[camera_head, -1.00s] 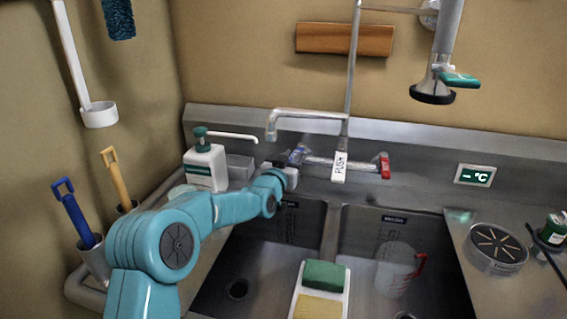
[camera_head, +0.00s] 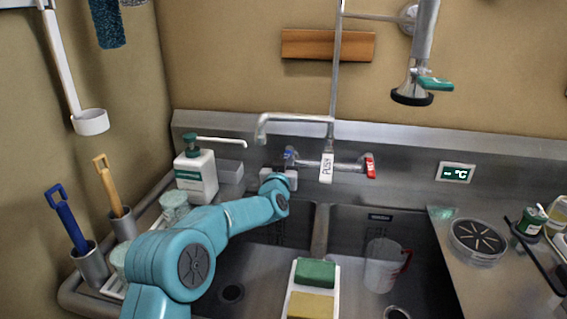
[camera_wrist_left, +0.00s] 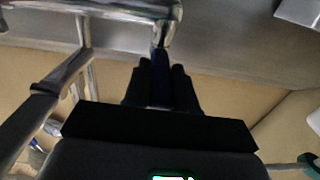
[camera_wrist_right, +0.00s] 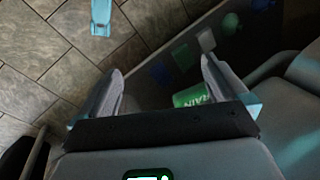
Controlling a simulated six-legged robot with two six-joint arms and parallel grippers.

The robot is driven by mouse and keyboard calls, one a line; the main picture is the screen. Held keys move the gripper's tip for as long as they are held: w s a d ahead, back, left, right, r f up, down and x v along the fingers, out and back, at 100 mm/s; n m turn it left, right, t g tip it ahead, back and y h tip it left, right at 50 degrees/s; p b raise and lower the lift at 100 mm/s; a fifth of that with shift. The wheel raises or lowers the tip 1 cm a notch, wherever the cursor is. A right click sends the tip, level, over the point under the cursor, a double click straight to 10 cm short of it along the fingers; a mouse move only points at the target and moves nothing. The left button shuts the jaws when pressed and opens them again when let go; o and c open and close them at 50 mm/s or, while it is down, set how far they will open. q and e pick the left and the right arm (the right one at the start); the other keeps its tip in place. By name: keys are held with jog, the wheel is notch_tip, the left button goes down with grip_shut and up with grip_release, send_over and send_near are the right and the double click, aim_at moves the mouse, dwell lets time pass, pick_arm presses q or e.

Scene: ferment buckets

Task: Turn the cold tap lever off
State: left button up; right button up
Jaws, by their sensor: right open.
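The wall tap has a blue cold tap lever (camera_head: 289,156) at its left end and a red lever (camera_head: 370,167) at its right end. A white PUSH tag (camera_head: 326,168) hangs between them. My left gripper (camera_head: 284,172) is at the blue lever, largely hidden behind my wrist in the head view. In the left wrist view, the dark fingers of my left gripper (camera_wrist_left: 160,88) are close together, with the blue lever between them below the metal tap body (camera_wrist_left: 163,38). My right gripper (camera_wrist_right: 160,82) is open and empty, seen only in the right wrist view.
The spout (camera_head: 295,118) arches above the levers. The double sink (camera_head: 320,235) holds a caddy with sponges (camera_head: 315,275) and a measuring jug (camera_head: 383,267). A spray head (camera_head: 412,90) hangs at upper right. Tiled floor (camera_wrist_right: 30,90) shows under my right gripper.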

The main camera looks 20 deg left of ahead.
pick_arm(q)
jog(key=o, duration=0.4)
jog(key=shift+w+r, duration=0.1)
jog(key=shift+r, duration=0.35)
jog(key=shift+d+f, duration=0.1)
jog(key=shift+s+f, duration=0.1)
jog(key=shift+s, duration=0.1)
jog(key=shift+s+f, duration=0.1)
jog(key=shift+s, duration=0.15)
jog(key=b+v, duration=0.3)
jog(key=v, duration=1.2)
jog(key=shift+s, duration=0.3)
